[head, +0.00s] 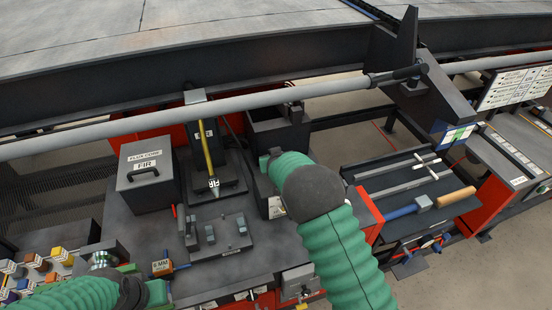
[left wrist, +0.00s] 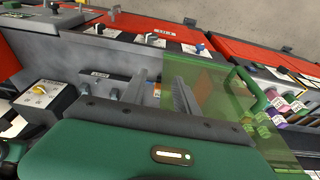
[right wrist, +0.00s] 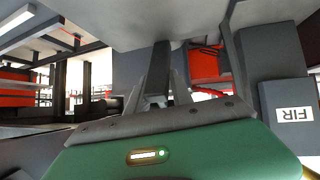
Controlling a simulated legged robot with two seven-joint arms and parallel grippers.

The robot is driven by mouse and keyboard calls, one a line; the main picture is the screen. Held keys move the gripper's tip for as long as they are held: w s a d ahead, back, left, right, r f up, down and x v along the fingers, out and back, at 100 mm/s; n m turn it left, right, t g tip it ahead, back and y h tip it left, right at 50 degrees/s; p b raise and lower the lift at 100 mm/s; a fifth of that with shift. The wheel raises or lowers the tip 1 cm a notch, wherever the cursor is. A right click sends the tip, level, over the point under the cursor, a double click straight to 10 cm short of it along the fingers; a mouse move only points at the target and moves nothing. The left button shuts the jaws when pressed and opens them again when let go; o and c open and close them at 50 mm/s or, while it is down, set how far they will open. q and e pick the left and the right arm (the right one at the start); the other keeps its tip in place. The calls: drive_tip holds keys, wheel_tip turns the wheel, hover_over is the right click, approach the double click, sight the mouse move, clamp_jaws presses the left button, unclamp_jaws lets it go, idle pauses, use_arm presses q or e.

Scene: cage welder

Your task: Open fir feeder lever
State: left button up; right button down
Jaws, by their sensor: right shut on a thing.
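A block with a lidded handle and a FIR label (head: 145,175) stands at the left of the bench in the head view. Right of it is a dark upright stand with a yellow bar (head: 206,148) and a second FIR label at its foot. A FIR label (right wrist: 293,115) shows at the right of the right wrist view. My right gripper (right wrist: 162,92) is shut on a dark bar (right wrist: 160,65); I cannot tell whether this is the lever. In the head view its fingers are hidden. My left gripper (left wrist: 163,85) is open and empty, with its fingers apart over the bench.
A grey fixture plate (head: 220,240) and a 6 MM block (head: 162,267) lie at the front of the bench. A dark open bin (head: 280,130) stands behind my right wrist. A tool tray (head: 375,180) is at the right.

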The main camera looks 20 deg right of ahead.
use_arm(q)
drive_tip(key=shift+d, duration=0.1)
use_arm(e)
drive_tip(key=shift+f, duration=0.1)
idle(0.5)
drive_tip(key=c, duration=1.5)
unclamp_jaws()
drive_tip(key=o, duration=0.5)
drive_tip(key=shift+w+f, duration=0.35)
drive_tip(key=shift+w, duration=0.15)
drive_tip(key=o, duration=0.4)
drive_tip(key=shift+s+r, duration=0.25)
drive_tip(key=shift+s, duration=0.05)
use_arm(q)
drive_tip(key=shift+w+f, duration=0.35)
drive_tip(key=shift+w, duration=0.05)
use_arm(e)
drive_tip(key=v, duration=1.6)
drive_tip(key=shift+s+a+r, duration=0.15)
